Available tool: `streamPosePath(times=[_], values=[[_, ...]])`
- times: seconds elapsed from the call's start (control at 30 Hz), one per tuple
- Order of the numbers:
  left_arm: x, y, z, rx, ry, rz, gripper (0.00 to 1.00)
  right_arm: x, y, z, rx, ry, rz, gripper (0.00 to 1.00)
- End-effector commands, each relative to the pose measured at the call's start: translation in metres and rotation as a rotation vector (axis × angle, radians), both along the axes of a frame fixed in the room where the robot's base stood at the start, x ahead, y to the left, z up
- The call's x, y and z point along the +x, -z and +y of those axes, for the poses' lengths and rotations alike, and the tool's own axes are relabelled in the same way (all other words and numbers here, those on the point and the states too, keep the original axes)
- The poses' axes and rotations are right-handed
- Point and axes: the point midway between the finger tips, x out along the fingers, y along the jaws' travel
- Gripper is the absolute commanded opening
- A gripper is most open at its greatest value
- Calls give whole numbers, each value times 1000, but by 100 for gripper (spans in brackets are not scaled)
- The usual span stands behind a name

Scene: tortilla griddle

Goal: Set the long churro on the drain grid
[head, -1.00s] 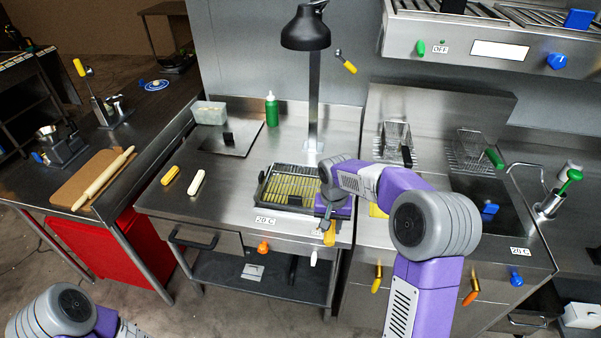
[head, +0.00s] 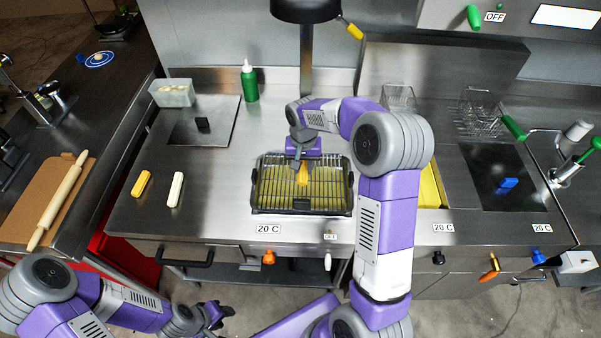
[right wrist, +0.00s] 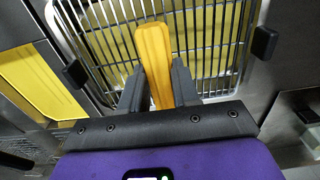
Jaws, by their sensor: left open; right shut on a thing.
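An orange, ridged churro (head: 301,174) is in my right gripper (head: 298,162), over the middle of the drain grid (head: 262,200). In the right wrist view, the churro (right wrist: 153,52) sticks out between the two fingers (right wrist: 158,92), with the grid's wires (right wrist: 95,50) behind it. I cannot tell whether the churro touches the wires. My left gripper (head: 214,314) is open and empty, low in front of the counter.
A yellow stick (head: 141,183) and a white stick (head: 175,190) lie on the steel counter left of the grid. A green bottle (head: 249,82) and a lamp (head: 306,8) stand behind. A rolling pin (head: 57,200) lies on a board further left.

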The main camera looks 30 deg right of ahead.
Motion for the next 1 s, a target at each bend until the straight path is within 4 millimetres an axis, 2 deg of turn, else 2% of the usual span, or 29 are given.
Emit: streamPosePath(times=[0.03, 0.27, 0.43, 0.83, 0.87, 1.0], values=[[0, 1, 0, 0, 0, 0, 43, 0, 8, 0, 1, 0, 1, 1], [0, 2, 0, 0, 0, -1, 43, 0, 27, 0, 0, -1, 1, 1], [0, 4, 0, 0, 0, -1, 43, 0, 51, 0, 1, -1, 1, 1], [1, 7, 0, 0, 0, -1, 43, 1, 58, 0, 0, -1, -2, 1], [1, 7, 0, 0, 0, -1, 43, 0, 58, 0, 0, -1, -2, 32], [1, 6, 0, 0, 0, -1, 43, 0, 57, 0, 0, -1, -2, 53]])
